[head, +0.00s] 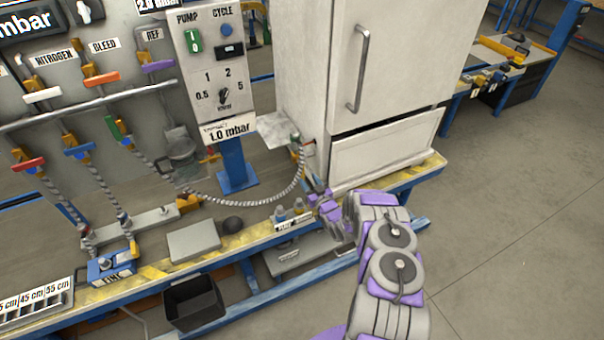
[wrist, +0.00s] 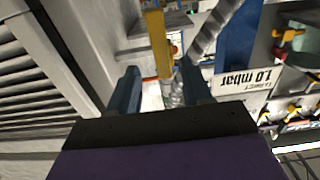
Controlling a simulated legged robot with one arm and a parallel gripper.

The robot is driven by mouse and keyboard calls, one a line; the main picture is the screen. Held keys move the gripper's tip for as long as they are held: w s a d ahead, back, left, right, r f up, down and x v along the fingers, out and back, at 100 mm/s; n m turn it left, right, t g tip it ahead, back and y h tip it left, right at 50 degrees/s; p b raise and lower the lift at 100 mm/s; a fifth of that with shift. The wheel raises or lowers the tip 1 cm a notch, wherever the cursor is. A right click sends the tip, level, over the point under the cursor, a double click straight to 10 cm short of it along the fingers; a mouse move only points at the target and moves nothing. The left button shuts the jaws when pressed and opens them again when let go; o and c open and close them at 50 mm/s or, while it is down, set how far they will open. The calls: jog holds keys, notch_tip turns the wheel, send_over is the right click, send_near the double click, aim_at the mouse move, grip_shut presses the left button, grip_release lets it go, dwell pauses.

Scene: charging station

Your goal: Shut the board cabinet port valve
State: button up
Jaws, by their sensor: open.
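The grey board (head: 110,60) at the left carries valves with coloured handles: a red one (head: 28,164), a blue one (head: 80,151) and a green one (head: 112,128). No readable label shows which is the cabinet port valve. A braided hose (head: 240,203) curves from the board to a fitting (head: 297,140) beside the white cabinet (head: 385,70). My gripper (head: 323,197) is low in front of the cabinet, right of the board. In the wrist view its jaws (wrist: 162,90) are apart, with a yellow bar and small red parts beyond them; contact cannot be told.
The yellow-edged bench (head: 265,240) holds a grey box (head: 194,240), a dark round object (head: 232,225) and a blue device (head: 110,266). A black bin (head: 193,302) hangs at its front. A control panel (head: 212,65) stands left of the cabinet. Floor (head: 510,220) at right is clear.

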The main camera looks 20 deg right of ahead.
aim_at(303, 172)
jog(key=w+b, duration=0.1)
jog(key=w, duration=0.4)
jog(key=shift+w+a+f, duration=0.15)
jog(key=shift+w, duration=0.75)
jog(key=shift+c, duration=0.2)
grip_shut()
